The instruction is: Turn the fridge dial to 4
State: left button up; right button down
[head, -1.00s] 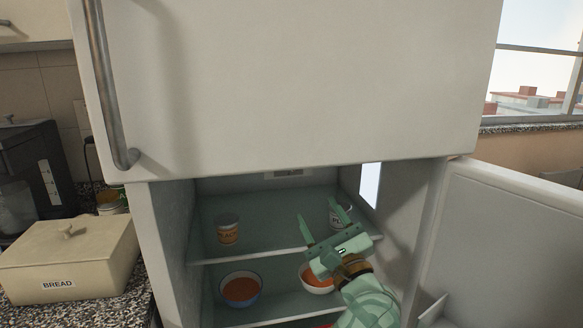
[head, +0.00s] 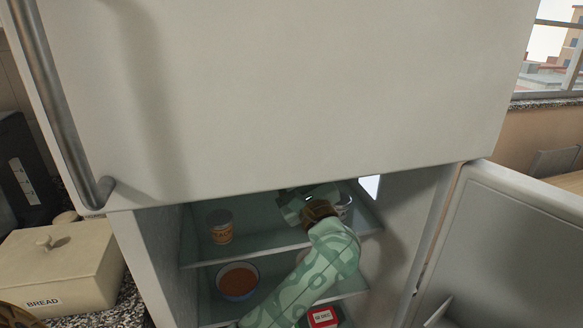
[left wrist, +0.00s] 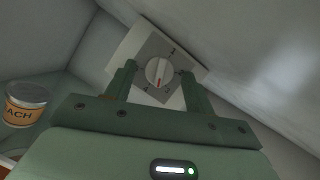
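The fridge dial (left wrist: 158,72) is a round white knob with a red mark, on a grey square plate with a white border, inside the fridge (head: 150,250). Its red mark points toward the bottom of the left wrist view, close to what looks like a 4. My left gripper (left wrist: 158,70) is open, with one finger on each side of the knob; I cannot tell whether they touch it. In the head view my left gripper (head: 305,200) is up under the top of the compartment, its fingertips hidden and the dial not visible. My right gripper is not in view.
A tin (head: 221,226) stands on the upper shelf; it also shows in the left wrist view (left wrist: 26,103). A bowl of orange-brown food (head: 238,282) and a red-labelled item (head: 323,318) sit lower. The open door (head: 510,250) is right, the bread box (head: 65,262) left.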

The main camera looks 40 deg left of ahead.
pick_arm(q)
jog(key=c, duration=0.9)
jog(key=m+t+h+p, duration=0.1)
jog(key=m+p, duration=0.1)
jog(key=m, duration=0.1)
jog(key=m+t+p, duration=0.2)
jog(key=m, duration=0.2)
jog(key=shift+s+a+h, duration=0.15)
jog(key=shift+h, duration=0.25)
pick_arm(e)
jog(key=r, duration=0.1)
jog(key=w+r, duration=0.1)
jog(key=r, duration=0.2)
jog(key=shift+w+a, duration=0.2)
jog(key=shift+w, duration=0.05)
pick_arm(q)
jog(key=o, duration=1)
jog(key=shift+c, duration=0.2)
jog(key=shift+f, duration=0.1)
